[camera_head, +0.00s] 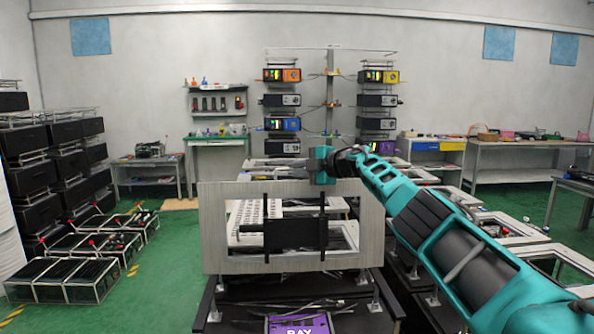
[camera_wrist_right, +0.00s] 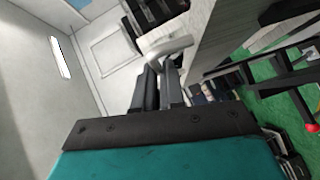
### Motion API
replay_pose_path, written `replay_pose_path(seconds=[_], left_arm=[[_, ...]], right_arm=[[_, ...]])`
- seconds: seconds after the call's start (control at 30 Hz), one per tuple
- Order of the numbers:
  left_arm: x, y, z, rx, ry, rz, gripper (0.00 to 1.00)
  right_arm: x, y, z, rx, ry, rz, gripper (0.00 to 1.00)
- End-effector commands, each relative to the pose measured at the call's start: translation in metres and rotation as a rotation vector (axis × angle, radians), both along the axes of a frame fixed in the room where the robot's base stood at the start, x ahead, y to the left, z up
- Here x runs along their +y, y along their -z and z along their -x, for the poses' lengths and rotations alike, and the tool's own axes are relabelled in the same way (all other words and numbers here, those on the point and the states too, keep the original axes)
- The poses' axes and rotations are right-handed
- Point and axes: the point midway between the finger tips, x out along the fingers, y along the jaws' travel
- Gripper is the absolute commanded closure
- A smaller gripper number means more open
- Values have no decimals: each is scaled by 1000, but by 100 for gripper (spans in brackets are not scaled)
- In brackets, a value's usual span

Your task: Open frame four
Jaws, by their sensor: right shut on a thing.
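A pale grey upright frame (camera_head: 214,235) with a rectangular opening stands in front of me in the head view. A black box (camera_head: 290,234) with two dark upright bars sits across its opening. My right arm comes in from the right, and its teal gripper (camera_head: 321,168) is at the top edge of the frame. Which frame is number four cannot be read. My left gripper is not in view.
A bench with a purple-labelled box (camera_head: 299,324) lies below the frame. Black racks (camera_head: 50,165) and low crates (camera_head: 75,279) stand on the left. Towers of black units (camera_head: 282,100) stand behind. Green floor (camera_head: 170,290) is clear at the left.

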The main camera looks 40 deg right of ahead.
Motion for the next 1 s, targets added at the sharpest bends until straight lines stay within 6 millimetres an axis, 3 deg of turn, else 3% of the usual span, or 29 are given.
replay_pose_path(seconds=[0.03,0.1,0.13,0.37,0.73,1.0], left_arm=[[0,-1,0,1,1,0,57],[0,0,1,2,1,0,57],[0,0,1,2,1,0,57],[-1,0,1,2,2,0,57],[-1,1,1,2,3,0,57],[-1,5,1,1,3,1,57]], right_arm=[[1,-12,-1,-23,-2,-3,100],[1,-12,-1,-24,-2,-2,100],[1,-12,-1,-24,-2,-2,88],[2,-10,-1,-20,-2,-3,66],[-1,-6,2,-12,-1,0,65],[-6,-8,16,-11,0,4,65]])
